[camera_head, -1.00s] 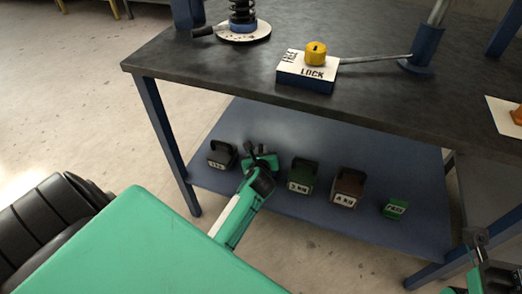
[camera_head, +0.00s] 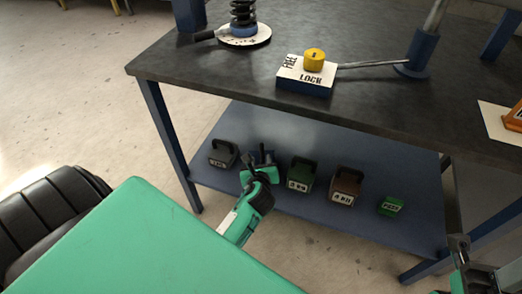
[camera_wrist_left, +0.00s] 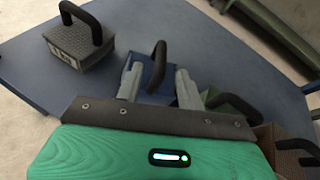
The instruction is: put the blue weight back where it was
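The blue weight (camera_wrist_left: 146,76), with a dark loop handle, stands on the lower shelf (camera_head: 330,215) of the bench between the grey weight and the green weight. My left gripper (camera_head: 258,165) is over it and mostly hides it in the head view. In the left wrist view, the left gripper's two fingers (camera_wrist_left: 158,86) are spread apart, with the blue weight and its handle between and beyond them. I see no finger closed on the handle. My right gripper (camera_head: 460,250) shows only partly at the lower right edge, away from the weights.
On the shelf stand a grey weight (camera_head: 222,154), a green weight (camera_head: 300,177), a brown weight (camera_head: 345,186) and a small green block (camera_head: 391,206). The bench top (camera_head: 240,68) overhangs the shelf. A blue bench leg (camera_head: 168,145) stands left of the weights.

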